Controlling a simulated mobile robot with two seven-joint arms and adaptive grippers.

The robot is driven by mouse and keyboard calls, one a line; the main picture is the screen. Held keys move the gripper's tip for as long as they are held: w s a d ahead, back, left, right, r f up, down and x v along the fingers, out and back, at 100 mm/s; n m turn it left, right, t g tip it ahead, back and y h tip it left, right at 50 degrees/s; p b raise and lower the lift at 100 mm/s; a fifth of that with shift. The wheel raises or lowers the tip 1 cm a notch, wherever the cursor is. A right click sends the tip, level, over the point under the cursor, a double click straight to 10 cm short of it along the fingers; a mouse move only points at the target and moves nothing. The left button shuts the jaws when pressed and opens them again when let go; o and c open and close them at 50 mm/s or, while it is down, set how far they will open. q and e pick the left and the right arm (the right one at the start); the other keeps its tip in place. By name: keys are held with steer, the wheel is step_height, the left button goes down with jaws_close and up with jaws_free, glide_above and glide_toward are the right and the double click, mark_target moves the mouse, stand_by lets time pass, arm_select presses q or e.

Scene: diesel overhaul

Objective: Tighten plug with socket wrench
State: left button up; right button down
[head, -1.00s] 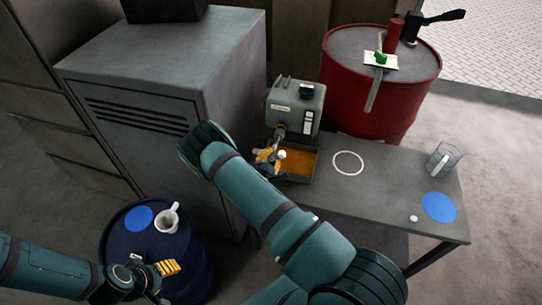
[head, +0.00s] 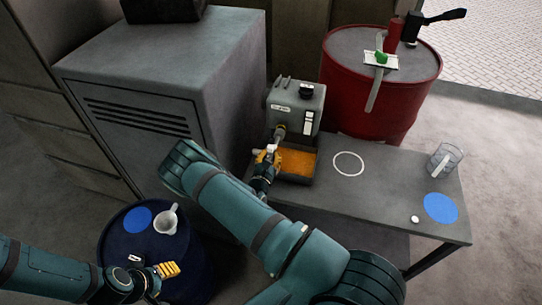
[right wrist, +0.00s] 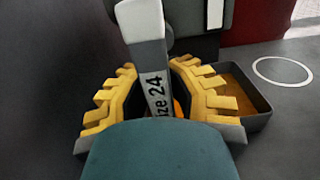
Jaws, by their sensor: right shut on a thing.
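My right gripper (head: 265,158) is shut on the socket wrench (head: 272,149), beside the grey machine (head: 298,104). In the right wrist view the wrench (right wrist: 154,88) stands between the yellow fingers, with a pale grey upper part and a label ending in "ize 24". A short fitting (head: 280,131) sticks out of the machine's lower front, just above the wrench; I cannot tell whether they touch. I cannot make out the plug. My left gripper (head: 167,269) is at lower left, over the front of the blue drum; its finger gap is unclear.
An orange-filled tray (head: 313,178) sits on the grey table (head: 375,205) below the machine. A clear jug (head: 441,160) and small white piece (head: 415,219) are on the right. A grey cabinet (head: 225,60), red drum (head: 350,105) and blue drum (head: 145,240) with a white jug (head: 168,218) stand around.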

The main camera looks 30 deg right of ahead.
steer(key=n, duration=0.9)
steer(key=shift+n, duration=0.4)
steer(key=n, duration=0.4)
steer(key=shift+n, duration=0.4)
steer(key=n, duration=0.4)
steer(key=shift+b, duration=0.35)
